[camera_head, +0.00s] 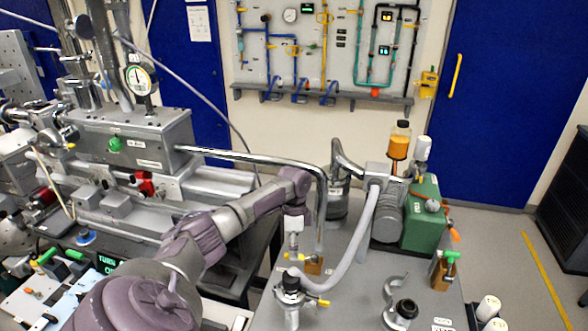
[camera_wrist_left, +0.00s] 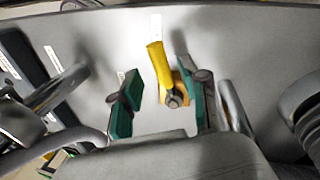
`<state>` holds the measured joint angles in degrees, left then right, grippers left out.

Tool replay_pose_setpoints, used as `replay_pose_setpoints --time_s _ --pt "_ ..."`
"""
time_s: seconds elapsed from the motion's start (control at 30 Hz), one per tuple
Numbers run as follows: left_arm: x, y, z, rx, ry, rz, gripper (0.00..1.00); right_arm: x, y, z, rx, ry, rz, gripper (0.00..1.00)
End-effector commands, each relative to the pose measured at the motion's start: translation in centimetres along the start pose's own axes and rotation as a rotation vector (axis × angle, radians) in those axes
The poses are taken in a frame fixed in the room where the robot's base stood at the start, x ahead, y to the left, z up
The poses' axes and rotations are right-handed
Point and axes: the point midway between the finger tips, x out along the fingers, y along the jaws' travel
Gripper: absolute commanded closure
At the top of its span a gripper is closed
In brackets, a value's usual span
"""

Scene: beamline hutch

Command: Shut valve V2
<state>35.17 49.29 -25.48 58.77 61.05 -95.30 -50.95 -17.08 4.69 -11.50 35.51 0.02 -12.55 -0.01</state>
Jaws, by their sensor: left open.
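A valve with a yellow lever (camera_wrist_left: 159,62) and a brass-coloured body (camera_wrist_left: 184,88) shows in the left wrist view. The lever points up and slightly left in that view. I cannot read a V2 label on this valve. My right gripper is not in view.
A grey hose (camera_head: 361,238) and a bent metal pipe (camera_head: 320,195) run close to my left gripper. A green-handled valve (camera_head: 441,272) stands at the bench's right. A green pump (camera_head: 423,215) is behind it. A wall panel (camera_head: 340,70) carries coloured pipes.

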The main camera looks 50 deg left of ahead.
Motion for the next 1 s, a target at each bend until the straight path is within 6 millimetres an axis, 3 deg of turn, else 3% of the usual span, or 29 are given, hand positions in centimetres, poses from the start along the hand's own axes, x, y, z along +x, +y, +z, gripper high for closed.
replay_pose_setpoints --time_s 0.2,0.4,0.8,0.87,1.0 --pt "-4.3 0.7 -0.1 0.002 0.003 -0.005 0.56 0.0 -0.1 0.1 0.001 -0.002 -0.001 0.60" --pt "-7.4 1.4 -0.1 0.001 0.001 -0.003 0.56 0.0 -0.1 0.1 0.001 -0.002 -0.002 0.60" --pt "-8.6 1.7 -0.1 0.000 0.001 -0.001 0.56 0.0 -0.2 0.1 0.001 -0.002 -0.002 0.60" --pt "-8.6 1.7 -0.1 0.000 0.001 -0.001 0.56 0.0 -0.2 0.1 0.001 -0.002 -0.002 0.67" --pt "-8.5 1.6 0.0 -0.001 0.001 -0.002 0.56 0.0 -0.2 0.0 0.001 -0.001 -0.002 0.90"
